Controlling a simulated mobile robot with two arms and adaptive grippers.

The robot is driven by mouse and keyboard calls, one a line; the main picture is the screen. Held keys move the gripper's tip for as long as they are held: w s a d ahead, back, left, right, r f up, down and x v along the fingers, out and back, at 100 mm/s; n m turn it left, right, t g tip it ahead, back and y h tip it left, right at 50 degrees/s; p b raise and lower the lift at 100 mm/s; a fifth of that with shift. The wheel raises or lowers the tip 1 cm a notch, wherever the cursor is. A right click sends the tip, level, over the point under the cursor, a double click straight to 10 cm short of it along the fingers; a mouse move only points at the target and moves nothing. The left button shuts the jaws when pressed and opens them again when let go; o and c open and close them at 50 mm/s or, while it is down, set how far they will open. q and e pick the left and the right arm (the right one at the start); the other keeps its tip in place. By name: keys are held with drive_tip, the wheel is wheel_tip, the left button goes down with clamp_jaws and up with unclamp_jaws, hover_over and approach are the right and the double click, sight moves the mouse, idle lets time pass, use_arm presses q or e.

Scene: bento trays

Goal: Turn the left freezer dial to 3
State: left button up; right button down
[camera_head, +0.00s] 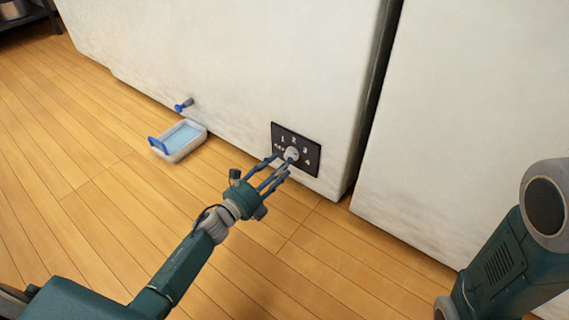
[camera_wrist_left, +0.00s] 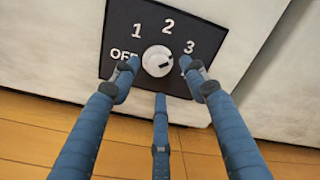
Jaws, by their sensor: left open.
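The left freezer (camera_head: 225,65) is a large off-white box with a black dial panel (camera_head: 313,170) low on its front. The panel carries a round white dial (camera_head: 292,154), also seen in the left wrist view (camera_wrist_left: 155,57). OFF, 1, 2 and 3 are readable there; the 4 is hidden behind a finger. A short dark mark on the dial faces right, roughly below the 3; its exact setting is hard to tell. My left gripper (camera_head: 281,166) is open, with fingertips on either side of the dial and a third finger below it. Whether they touch it is unclear.
A grey tray with pale blue content (camera_head: 196,144) sits on the wooden floor left of the panel. A small blue-handled drain tap (camera_head: 184,105) sticks out above it. Another white unit (camera_head: 455,120) stands to the right across a dark gap. My right arm shows at right.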

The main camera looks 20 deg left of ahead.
use_arm(q)
drive_tip(key=v, duration=0.9)
drive_tip(key=shift+s, duration=0.3)
drive_tip(key=shift+f, duration=0.1)
